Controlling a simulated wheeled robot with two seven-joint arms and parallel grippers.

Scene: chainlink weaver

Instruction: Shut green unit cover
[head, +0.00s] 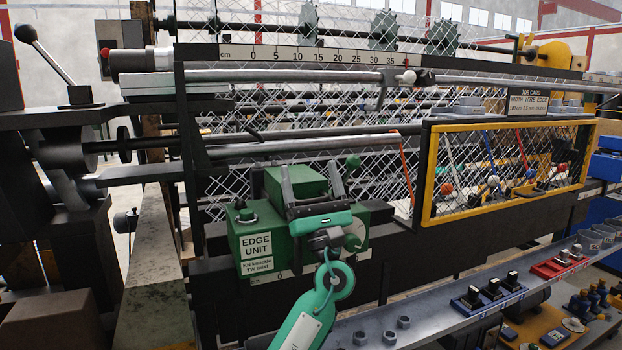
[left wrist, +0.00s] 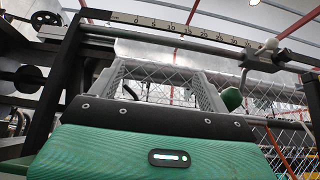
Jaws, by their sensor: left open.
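The green edge unit (head: 247,238), a box with a white label, is mounted low on the machine's front. A green block-like part (head: 296,181) stands above its body, partly behind my left gripper; I cannot tell for sure whether this is the cover, or how far it stands open. My left gripper (head: 311,168) is in front of the unit with its two grey fingers spread, pointing up and away. In the left wrist view the fingers (left wrist: 162,72) are apart, with mesh visible between them. A green knob (head: 353,161) is just right of the fingers; it also shows in the wrist view (left wrist: 232,98).
A yellow-framed mesh guard (head: 428,175) is to the right of the unit. A ruler bar (head: 320,56) and steel rods (head: 290,77) run above. A grey shelf (head: 430,319) with switches and nuts lies in front at lower right.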

